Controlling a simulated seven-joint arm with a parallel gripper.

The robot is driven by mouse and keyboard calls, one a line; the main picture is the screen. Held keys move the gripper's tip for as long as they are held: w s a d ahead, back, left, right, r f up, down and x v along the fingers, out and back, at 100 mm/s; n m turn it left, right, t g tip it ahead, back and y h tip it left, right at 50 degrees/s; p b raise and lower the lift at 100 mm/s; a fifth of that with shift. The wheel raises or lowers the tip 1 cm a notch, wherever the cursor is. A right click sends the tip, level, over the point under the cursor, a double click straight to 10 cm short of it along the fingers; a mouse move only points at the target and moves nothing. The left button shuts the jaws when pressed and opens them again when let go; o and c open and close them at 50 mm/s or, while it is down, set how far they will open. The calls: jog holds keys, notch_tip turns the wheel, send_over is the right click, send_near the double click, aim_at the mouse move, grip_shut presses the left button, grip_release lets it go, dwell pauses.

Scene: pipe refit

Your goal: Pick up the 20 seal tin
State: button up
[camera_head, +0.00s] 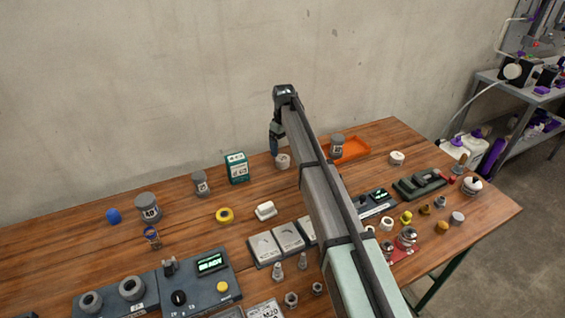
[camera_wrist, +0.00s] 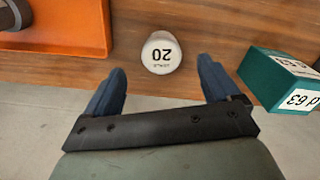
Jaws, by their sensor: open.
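The 20 seal tin (camera_wrist: 161,54) is a small round tin with a pale top marked "20". In the wrist view it stands upright on the wood, just ahead of the gap between the fingertips. In the head view a small pale tin (camera_head: 283,161), which appears to be this one, stands near the table's back edge. My gripper (camera_wrist: 160,72) is open and empty, its blue fingers apart to either side of the tin's line. In the head view my gripper (camera_head: 274,148) hangs pointing down at the tin, partly hidden by my arm. I see no contact.
A green box (camera_wrist: 283,78) stands close on one side of the tin; the head view shows it left of the tin (camera_head: 237,168). An orange tray (camera_head: 357,148) holding a grey tin (camera_head: 337,145) lies to the right. A grey tin (camera_head: 200,183) stands farther left. The wall is close behind.

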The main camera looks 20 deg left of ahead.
aim_at(283, 158)
jog(key=shift+a+f, duration=0.1)
jog(key=shift+f, duration=3.3)
jog(key=c, duration=1.1)
